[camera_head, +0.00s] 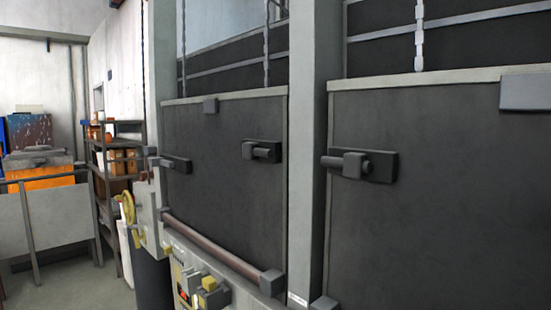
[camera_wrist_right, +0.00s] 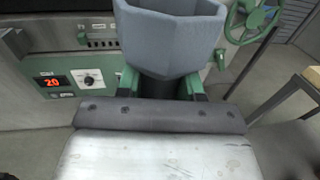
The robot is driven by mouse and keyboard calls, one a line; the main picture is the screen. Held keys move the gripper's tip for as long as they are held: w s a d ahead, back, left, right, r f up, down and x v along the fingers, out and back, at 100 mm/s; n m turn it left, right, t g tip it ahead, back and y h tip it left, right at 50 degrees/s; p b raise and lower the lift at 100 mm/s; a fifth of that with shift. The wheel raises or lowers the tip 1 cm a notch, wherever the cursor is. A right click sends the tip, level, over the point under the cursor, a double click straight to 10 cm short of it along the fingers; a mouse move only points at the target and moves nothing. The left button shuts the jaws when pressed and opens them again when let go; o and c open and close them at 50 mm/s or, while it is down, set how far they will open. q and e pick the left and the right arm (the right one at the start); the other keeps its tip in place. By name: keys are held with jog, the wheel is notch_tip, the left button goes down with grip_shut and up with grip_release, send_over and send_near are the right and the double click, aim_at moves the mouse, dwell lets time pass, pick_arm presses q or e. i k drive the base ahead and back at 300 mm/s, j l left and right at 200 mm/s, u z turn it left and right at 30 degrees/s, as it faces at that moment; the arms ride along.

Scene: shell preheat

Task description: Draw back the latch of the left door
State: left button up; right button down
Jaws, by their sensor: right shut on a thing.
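The left door (camera_head: 215,180), a dark panel with a pale rim, hangs in the head view. It carries one latch (camera_head: 262,151) near its right edge and another latch (camera_head: 176,163) near its left edge, each a dark plate with a block and a round bolt. I cannot tell how far either bolt reaches into the frame. No gripper shows in the head view, so none is seen at the latches. In the right wrist view my right gripper (camera_wrist_right: 160,84) is shut on a blue-grey faceted shell (camera_wrist_right: 165,40). My left gripper is out of view.
A right door (camera_head: 450,230) with its own latch (camera_head: 360,164) stands beyond a grey post (camera_head: 312,130). A brown bar (camera_head: 222,247) runs low across the left door. A control panel (camera_wrist_right: 65,80) reading 20 and a green handwheel (camera_wrist_right: 250,18) stand past the shell.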

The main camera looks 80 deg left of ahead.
aim_at(153, 161)
jog(key=k+j+u, duration=0.3)
jog(key=u, duration=0.15)
jog(key=k+j+u, duration=0.25)
jog(key=j+u, duration=0.15)
jog(key=u, duration=2.45)
jog(key=z, duration=0.35)
jog(key=i+j+z, duration=0.55)
jog(key=j+z, duration=0.3)
jog(key=j, duration=0.15)
jog(key=i, duration=0.05)
